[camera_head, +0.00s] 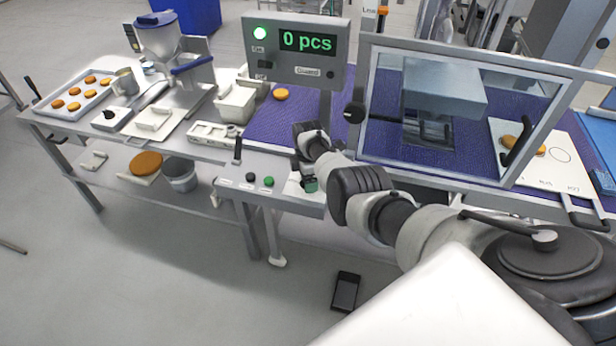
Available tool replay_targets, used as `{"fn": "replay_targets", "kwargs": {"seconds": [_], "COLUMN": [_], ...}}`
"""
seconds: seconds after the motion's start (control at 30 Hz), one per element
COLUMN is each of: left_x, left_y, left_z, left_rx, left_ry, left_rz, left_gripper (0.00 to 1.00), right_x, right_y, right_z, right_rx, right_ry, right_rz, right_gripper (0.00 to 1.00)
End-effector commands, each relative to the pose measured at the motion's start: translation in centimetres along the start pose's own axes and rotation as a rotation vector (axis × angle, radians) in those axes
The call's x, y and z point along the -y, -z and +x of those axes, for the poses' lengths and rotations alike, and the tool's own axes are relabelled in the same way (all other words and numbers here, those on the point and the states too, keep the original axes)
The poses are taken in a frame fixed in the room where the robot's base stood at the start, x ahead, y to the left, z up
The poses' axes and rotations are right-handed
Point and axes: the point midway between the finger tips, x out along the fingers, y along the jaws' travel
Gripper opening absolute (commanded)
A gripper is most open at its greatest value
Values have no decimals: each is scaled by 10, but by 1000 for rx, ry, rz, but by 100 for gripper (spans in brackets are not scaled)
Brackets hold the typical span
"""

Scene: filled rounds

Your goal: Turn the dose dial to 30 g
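I cannot tell for certain which part is the dose dial. A small pale box with a black knob (109,114) stands on the left table, in front of the filling hopper (158,38); its markings are too small to read. My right arm reaches in from the lower right. My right gripper (307,178) is over the right end of the button panel (240,190), far to the right of that box. A dark green piece shows at its tip; I cannot tell whether it is held. The fingers are too small to judge. My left gripper is not in view.
A display (307,42) reads "0 pcs" beside a lit green lamp. A clear guard (450,110) frames the press on the purple belt (270,122). A tray (72,117) of round pieces is far left. A white bin (237,103) stands mid-table. The floor in front is mostly clear.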

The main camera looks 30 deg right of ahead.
Motion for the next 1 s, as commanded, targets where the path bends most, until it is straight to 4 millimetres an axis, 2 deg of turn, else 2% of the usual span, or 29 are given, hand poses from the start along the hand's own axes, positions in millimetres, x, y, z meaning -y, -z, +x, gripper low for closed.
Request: {"fn": "replay_targets", "kwargs": {"seconds": [0.27,0.5,0.7,0.83,1.0], "left_x": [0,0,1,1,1], "left_y": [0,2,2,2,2], "left_z": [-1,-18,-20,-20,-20], "left_rx": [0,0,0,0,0], "left_ry": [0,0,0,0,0], "left_rz": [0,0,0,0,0], "left_gripper": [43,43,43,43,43], "right_x": [0,0,0,0,0], "right_y": [-1,0,0,0,1], "right_z": [-1,-32,-59,-70,-74], "right_rx": [2,2,2,2,1], "right_ry": [1,-2,-2,-1,2], "right_rz": [0,-1,-1,0,-1], "right_gripper": [77,77,77,77,77]}}
